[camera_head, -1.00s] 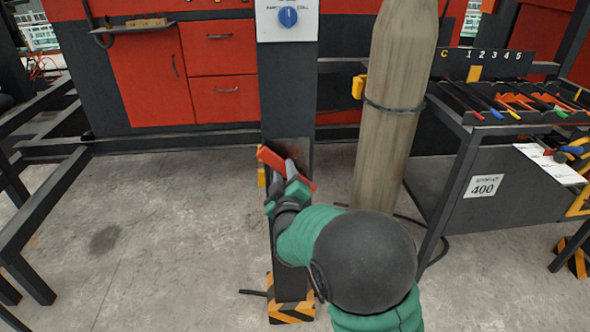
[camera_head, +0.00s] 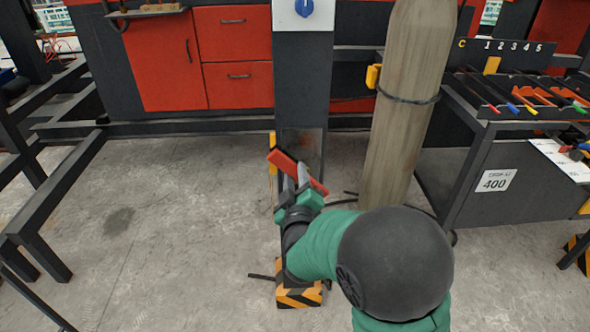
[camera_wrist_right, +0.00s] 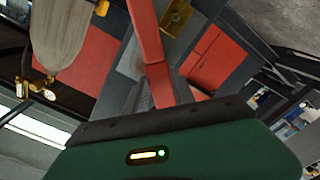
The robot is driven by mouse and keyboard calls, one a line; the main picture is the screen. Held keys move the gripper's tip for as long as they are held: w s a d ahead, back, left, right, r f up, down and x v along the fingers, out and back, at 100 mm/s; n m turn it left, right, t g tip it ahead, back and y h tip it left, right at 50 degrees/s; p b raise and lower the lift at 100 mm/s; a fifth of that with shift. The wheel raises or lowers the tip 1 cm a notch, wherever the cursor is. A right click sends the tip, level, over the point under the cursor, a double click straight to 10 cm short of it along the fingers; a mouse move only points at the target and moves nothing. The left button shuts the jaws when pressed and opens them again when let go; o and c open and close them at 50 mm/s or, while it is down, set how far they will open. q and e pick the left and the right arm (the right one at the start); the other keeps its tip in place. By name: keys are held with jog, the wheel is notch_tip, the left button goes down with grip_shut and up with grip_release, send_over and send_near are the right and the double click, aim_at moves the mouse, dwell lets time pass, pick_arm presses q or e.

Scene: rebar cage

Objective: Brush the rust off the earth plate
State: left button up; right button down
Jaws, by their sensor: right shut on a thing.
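The earth plate (camera_head: 312,148) is a dull metal plate on the front of the dark upright post, with a reddish-brown rust patch on its upper part. My right gripper (camera_head: 297,192) is shut on a red brush (camera_head: 284,162), held slanted in front of the plate's lower part. The brush hides some of the plate; I cannot tell whether it touches. In the right wrist view the red brush (camera_wrist_right: 148,40) sticks out from the jaws. My left gripper is not in view.
A wooden pole (camera_head: 400,110) with a dark band stands right of the post (camera_head: 302,80). A tool bench (camera_head: 480,150) is further right. Red cabinets (camera_head: 238,88) stand behind. A dark frame (camera_head: 60,205) is at left; the floor (camera_head: 180,220) between is clear.

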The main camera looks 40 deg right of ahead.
jog(key=shift+p+v, duration=0.3)
jog(key=shift+v, duration=1.25)
jog(key=shift+w, duration=0.1)
jog(key=w+d+r+n+p, duration=0.2)
jog(key=d+n+p, duration=0.6)
jog(key=p, duration=1.3)
jog(key=shift+w+r+n, duration=0.4)
jog(key=shift+w+n, duration=0.1)
jog(key=shift+w, duration=0.25)
jog(key=shift+x, duration=0.85)
